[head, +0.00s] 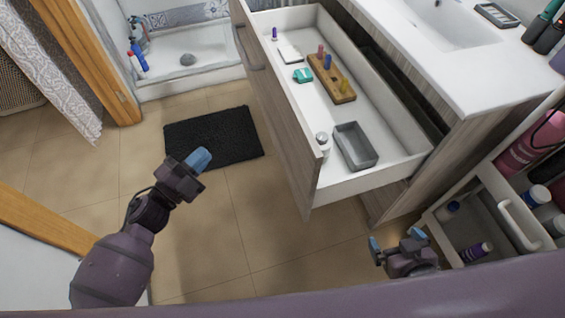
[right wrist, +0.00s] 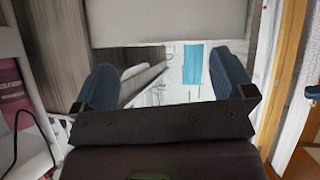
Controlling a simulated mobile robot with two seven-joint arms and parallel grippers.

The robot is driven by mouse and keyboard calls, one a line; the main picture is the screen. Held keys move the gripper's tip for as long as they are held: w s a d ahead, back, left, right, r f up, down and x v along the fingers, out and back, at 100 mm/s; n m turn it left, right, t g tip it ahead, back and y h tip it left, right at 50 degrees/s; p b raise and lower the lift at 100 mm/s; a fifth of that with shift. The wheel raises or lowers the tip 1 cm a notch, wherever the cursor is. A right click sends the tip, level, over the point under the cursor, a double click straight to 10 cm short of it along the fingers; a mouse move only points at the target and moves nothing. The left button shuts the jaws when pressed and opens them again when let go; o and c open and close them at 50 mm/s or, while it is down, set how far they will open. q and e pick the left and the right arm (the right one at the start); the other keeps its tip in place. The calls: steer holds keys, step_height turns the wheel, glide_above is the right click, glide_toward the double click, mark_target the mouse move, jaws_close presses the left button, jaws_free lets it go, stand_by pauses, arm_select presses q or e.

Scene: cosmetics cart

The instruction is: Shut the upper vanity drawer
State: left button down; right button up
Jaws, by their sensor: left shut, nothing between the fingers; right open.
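The upper vanity drawer (head: 375,177) is pulled far out of the vanity cabinet (head: 462,142) in the head view. Its wood-grain front (head: 287,135) faces left, and a handle (head: 250,45) shows near the far end. My left gripper (head: 198,160) is shut and empty, left of the drawer front and apart from it, over the floor near the black mat. My right gripper (head: 396,240) is open and empty, near the bottom right, short of the drawer's near side. The right wrist view shows its two blue fingertips (right wrist: 165,85) spread with nothing held between them.
The drawer holds a wooden block with colored pegs (head: 331,78), a grey tray (head: 355,146) and small items. A cart with bottles (head: 517,225) stands close to my right gripper.

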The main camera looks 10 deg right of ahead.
arm_select(q)
steer(key=w+d+f+m+g+h+b, duration=0.1)
steer(key=d+f+m+g+h+b, duration=0.35)
steer(key=f+m+g, duration=0.65)
steer(key=y+b, duration=0.1)
steer(key=b, duration=0.1)
glide_toward(293, 161)
steer(key=shift+t, duration=0.3)
steer(key=x, duration=0.6)
steer(key=shift+s+d+f, duration=0.1)
steer(key=shift+d+f, duration=0.15)
steer(key=shift+f, duration=0.1)
steer(key=shift+d+r, duration=0.1)
steer(key=shift+d, duration=0.45)
arm_select(e)
step_height(293, 161, down, 8)
steer(key=s+a+g, duration=0.1)
steer(key=shift+s+n, duration=0.15)
steer(key=shift+n, duration=0.15)
steer(key=shift+d, duration=0.1)
